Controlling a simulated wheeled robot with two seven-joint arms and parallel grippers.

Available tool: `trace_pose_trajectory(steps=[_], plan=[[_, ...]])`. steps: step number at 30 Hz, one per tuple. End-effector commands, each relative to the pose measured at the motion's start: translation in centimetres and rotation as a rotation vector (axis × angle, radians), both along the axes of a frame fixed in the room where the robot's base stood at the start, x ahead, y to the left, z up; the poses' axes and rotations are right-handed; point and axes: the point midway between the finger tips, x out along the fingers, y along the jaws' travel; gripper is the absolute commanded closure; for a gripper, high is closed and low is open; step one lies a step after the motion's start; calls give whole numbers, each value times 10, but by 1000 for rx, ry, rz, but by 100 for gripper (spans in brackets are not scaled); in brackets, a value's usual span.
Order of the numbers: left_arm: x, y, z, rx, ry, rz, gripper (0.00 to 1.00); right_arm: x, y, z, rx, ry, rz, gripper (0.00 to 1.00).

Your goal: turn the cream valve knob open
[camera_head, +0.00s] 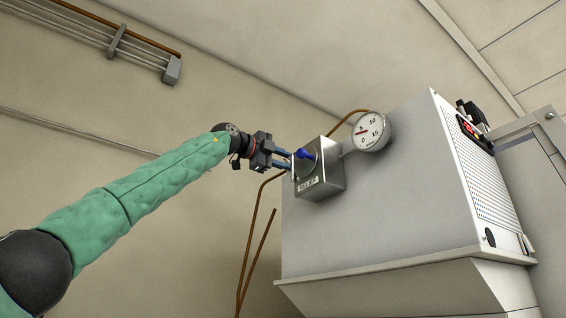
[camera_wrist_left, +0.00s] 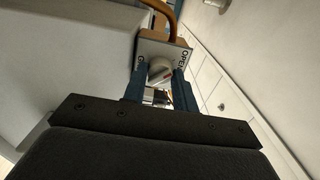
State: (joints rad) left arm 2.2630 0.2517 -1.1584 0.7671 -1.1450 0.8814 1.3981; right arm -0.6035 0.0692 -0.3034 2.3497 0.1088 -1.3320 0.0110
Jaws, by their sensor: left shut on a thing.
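In the left wrist view the cream valve knob (camera_wrist_left: 160,72) sits on a small panel (camera_wrist_left: 152,48), with the word OPEN at its right and lettering starting with C at its left. My left gripper (camera_wrist_left: 161,88) has its two blue fingers on either side of the knob, shut on it. In the head view my left gripper (camera_head: 283,159) reaches from the left to a grey box (camera_head: 325,178) with a label on its lower front. I cannot make out the cream knob there. My right gripper is in neither view.
A bright blue knob-like part (camera_head: 304,154) shows on the grey box, close to my fingers. A round dial gauge (camera_head: 370,131) sits right of it. A large grey cabinet (camera_head: 400,220) stands behind and right. Copper pipes (camera_head: 250,232) run below. Open room lies left.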

Motion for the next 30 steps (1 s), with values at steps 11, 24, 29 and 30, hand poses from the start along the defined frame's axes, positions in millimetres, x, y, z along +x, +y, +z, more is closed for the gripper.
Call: trace_pose_trajectory(steps=[11,24,29,30], plan=[[0,1,2,-12,11,1,95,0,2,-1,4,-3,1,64],[0,0,0,-10,12,0,50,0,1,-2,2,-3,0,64],[0,0,0,-8,11,0,50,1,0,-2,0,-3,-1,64],[0,0,0,-6,9,0,50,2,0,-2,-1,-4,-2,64]])
